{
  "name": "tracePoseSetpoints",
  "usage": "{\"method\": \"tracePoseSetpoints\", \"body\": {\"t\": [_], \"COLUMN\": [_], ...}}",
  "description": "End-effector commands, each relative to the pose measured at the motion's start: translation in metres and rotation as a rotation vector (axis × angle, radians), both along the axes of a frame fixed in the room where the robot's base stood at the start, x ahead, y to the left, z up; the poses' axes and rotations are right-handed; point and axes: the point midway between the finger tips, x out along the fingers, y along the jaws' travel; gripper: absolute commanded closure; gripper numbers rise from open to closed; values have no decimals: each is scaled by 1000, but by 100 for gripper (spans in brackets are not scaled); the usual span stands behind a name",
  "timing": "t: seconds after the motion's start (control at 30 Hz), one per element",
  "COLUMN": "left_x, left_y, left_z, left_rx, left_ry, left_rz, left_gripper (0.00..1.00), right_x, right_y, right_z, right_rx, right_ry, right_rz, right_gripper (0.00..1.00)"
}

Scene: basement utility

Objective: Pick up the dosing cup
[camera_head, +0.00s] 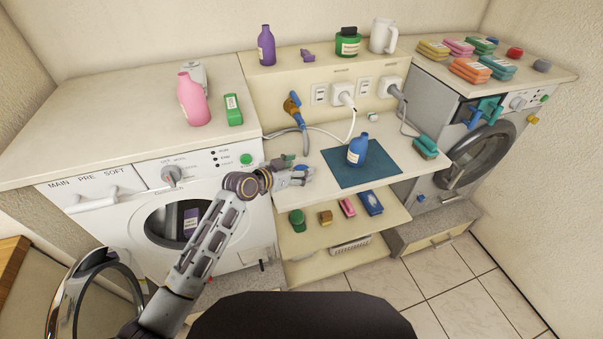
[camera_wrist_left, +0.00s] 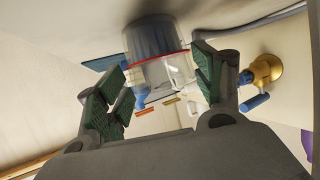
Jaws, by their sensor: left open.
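The dosing cup (camera_wrist_left: 156,50) is a clear, greyish cup with a red line around it. In the left wrist view it appears upside down, between and just ahead of the green-padded fingers. My left gripper (camera_head: 298,171) is open, with a finger on each side of the cup. I cannot tell whether either pad touches it. In the head view the gripper is low over the left end of the middle counter, and the cup is not clearly seen there. My right gripper is not in view.
A blue bottle (camera_head: 357,150) stands on a dark blue mat (camera_head: 342,176) right of the gripper. A brass tap (camera_head: 292,107) with a hose is behind. Shelves below hold small items.

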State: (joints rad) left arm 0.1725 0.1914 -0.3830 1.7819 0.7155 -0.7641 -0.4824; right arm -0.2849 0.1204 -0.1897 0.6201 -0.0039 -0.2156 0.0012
Motion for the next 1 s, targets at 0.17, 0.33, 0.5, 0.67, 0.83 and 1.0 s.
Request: {"method": "tracePoseSetpoints", "body": {"t": [0.17,0.33,0.5,0.67,0.83,1.0], "left_x": [5,15,26,33,38,38], "left_y": [-4,-13,-22,-29,-33,-33], "left_z": [-1,-1,-5,-10,-12,-13], "left_rx": [-2,-1,-1,-2,0,0], "left_ry": [1,0,0,0,0,0], "left_rz": [1,0,0,2,1,1], "left_gripper": [32,32,32,32,32,32], "right_x": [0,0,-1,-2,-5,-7], "right_y": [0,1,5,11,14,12], "right_z": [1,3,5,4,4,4], "right_rx": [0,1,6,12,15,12], "right_ry": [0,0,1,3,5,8], "right_rz": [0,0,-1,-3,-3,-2], "right_gripper": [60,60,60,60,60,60]}}
